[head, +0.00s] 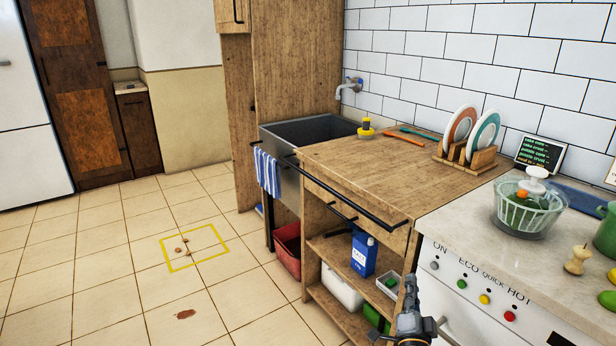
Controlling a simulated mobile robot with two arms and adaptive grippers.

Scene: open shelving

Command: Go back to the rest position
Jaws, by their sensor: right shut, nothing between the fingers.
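My right gripper (411,284) shows at the bottom of the head view, right of centre. It is shut and empty, pointing up in the picture. It appears in front of the gap between the open shelving (335,247) and the white appliance front (470,290); I cannot tell how far it is from either. My left gripper is not in view.
The wooden counter (350,160) holds a dish rack (466,156). A blue carton (363,254) is on the shelf. The tiled floor at left is mostly clear, with crumbs inside a yellow outline (195,249) and a brown stain (186,314).

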